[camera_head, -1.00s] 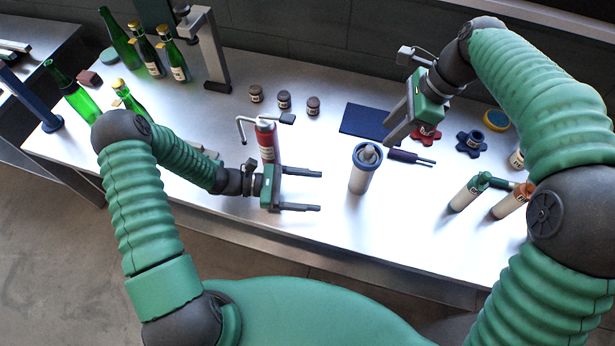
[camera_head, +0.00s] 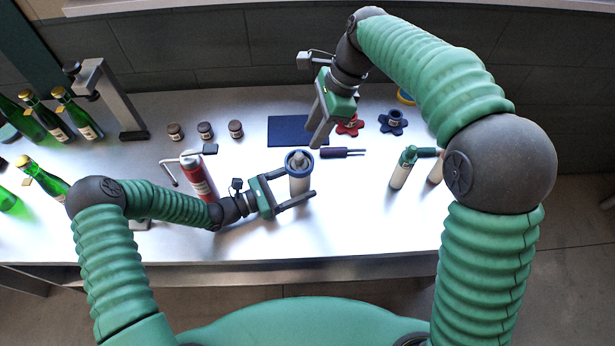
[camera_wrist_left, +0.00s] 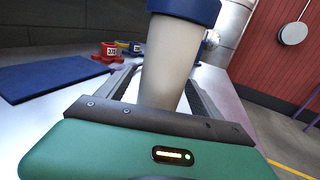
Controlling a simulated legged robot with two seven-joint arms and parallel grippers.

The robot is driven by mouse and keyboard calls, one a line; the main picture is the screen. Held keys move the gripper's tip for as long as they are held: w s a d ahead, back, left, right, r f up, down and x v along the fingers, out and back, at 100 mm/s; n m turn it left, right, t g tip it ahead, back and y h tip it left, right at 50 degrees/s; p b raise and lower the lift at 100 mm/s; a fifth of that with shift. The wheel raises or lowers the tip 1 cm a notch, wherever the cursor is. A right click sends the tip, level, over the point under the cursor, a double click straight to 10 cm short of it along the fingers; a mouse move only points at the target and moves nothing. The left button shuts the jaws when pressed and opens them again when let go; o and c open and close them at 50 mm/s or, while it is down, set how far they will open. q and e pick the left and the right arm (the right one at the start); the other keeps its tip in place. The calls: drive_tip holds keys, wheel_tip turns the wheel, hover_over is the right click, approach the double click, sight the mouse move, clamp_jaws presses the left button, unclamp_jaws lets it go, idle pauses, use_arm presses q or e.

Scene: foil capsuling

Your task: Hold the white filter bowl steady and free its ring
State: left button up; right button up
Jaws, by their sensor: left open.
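The white filter bowl (camera_head: 301,184) stands upright on the table, with its blue ring (camera_head: 289,165) around the top and a grey piece showing inside it. My left gripper (camera_head: 302,183) is open and low, with its two fingers on either side of the bowl. The left wrist view shows the white bowl wall (camera_wrist_left: 168,65) between the fingers and the blue ring (camera_wrist_left: 185,9) above them. Whether a finger touches the bowl I cannot tell. My right gripper (camera_head: 313,136) is open and empty, beyond the bowl and above the dark blue mat, pointing down.
A red cylinder (camera_head: 199,178) stands left, near my left wrist. A green-topped white cylinder (camera_head: 402,170) stands right.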

sight(310, 178)
use_arm(q)
drive_tip(key=shift+x, duration=1.6)
drive_tip(key=shift+c, duration=0.4)
drive_tip(key=shift+s+a, duration=0.1)
drive_tip(key=c, duration=0.5)
clamp_jaws()
